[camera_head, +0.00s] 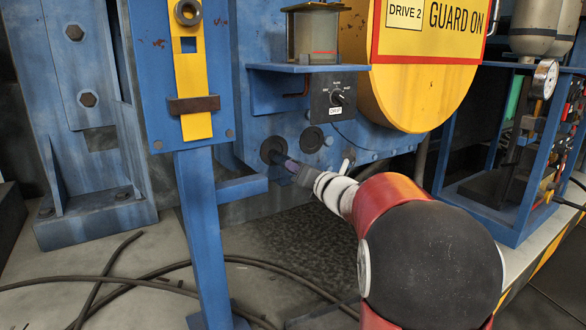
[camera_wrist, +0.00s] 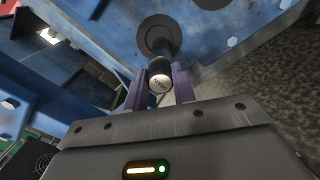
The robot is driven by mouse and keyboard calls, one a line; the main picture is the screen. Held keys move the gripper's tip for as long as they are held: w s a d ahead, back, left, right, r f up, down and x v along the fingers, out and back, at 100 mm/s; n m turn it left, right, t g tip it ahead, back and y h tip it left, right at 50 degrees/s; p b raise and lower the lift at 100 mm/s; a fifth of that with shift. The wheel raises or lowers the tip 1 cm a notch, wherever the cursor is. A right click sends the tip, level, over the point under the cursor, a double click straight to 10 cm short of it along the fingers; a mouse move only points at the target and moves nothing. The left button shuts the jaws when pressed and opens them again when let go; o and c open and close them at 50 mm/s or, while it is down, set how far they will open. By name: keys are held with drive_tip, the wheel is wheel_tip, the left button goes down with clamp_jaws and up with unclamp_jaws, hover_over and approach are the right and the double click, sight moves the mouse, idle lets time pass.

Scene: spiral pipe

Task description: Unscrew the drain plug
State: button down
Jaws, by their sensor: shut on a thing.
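The drain plug (camera_wrist: 160,83) shows in the wrist view as a round metal end with small lettering. It sits in front of a dark round flange (camera_wrist: 155,35) on the blue machine wall. My gripper (camera_wrist: 158,84) has its two purple fingers on either side of the plug and is shut on it. In the head view my gripper (camera_head: 288,163) reaches the lower part of the blue housing, at the dark round port (camera_head: 273,150). The plug itself is hidden there by my fingers.
A second dark round port (camera_head: 312,139) is just right of the first. A blue post with a yellow plate (camera_head: 192,85) stands left of my gripper. A yellow guard (camera_head: 420,80) is above, with a small control box (camera_head: 335,97) beside it. Black cables (camera_head: 140,283) lie on the floor.

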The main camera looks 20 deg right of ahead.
drive_tip(key=c, duration=1.4)
unclamp_jaws()
drive_tip(key=shift+o, duration=0.2)
drive_tip(key=shift+f+m+p, duration=0.15)
drive_tip(key=shift+m+p, duration=3.9)
drive_tip(key=shift+m, duration=3.5)
drive_tip(key=shift+f+m+p, duration=0.1)
drive_tip(key=shift+m+p, duration=3.9)
drive_tip(key=shift+m, duration=3.55)
